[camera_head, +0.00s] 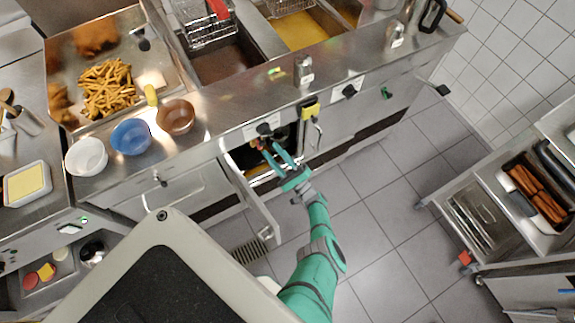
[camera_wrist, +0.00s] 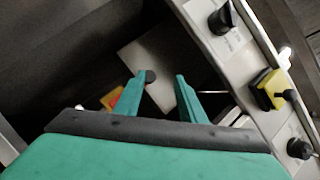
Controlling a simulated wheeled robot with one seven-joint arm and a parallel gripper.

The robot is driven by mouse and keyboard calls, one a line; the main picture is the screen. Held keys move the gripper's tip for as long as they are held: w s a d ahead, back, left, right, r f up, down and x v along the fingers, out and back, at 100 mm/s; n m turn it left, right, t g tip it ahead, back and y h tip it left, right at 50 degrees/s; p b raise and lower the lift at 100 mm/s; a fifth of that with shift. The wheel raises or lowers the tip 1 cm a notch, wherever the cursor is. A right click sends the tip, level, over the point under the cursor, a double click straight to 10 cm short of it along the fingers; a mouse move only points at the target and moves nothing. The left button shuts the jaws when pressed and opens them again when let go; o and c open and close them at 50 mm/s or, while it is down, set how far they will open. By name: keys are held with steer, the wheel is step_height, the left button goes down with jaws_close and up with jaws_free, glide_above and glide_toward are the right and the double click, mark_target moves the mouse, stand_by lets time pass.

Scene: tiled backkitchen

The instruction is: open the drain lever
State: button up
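My gripper (camera_head: 271,151) is at the open cabinet under the fryer, its two teal fingers spread apart with nothing between them. In the wrist view my gripper (camera_wrist: 165,78) shows open fingers against a pale panel inside the dark cabinet. A small red and yellow part (camera_wrist: 112,98), perhaps the drain lever, lies just left of the left finger and is partly hidden by my gripper's body. In the head view a small reddish part (camera_head: 257,144) shows at the cabinet opening, left of the fingertips. I cannot tell whether the fingers touch it.
The cabinet door (camera_head: 250,203) stands open to the left of my arm. Above the opening, the front panel (camera_wrist: 242,62) carries black knobs (camera_wrist: 222,18) and a yellow switch (camera_wrist: 268,90). The tiled floor (camera_head: 385,215) to the right is clear. A trolley (camera_head: 490,215) stands farther right.

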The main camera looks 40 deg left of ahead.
steer(key=d, duration=0.7)
steer(key=shift+s, duration=0.35)
steer(key=shift+d, duration=0.1)
stand_by(0.4)
